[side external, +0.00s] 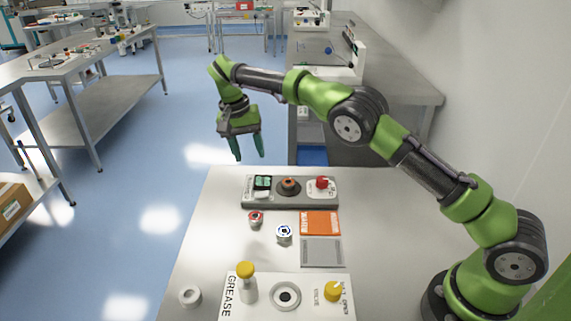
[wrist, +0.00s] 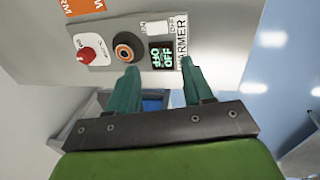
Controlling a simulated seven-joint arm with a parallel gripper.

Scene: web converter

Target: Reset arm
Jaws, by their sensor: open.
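My arm is green and black, reaching from the right over the steel table (side external: 200,225). My gripper (side external: 250,158) hangs above the table's far left corner, pointing down, with its two teal fingers apart and nothing between them. In the wrist view my gripper (wrist: 158,72) also shows open and empty. The warmer panel also shows in the wrist view (wrist: 102,42), apart from the fingers.
Two small round pieces, one red (side external: 256,218) and one blue-white (side external: 284,233), lie mid-table beside an orange pad (side external: 320,223) and a grey pad (side external: 321,252).

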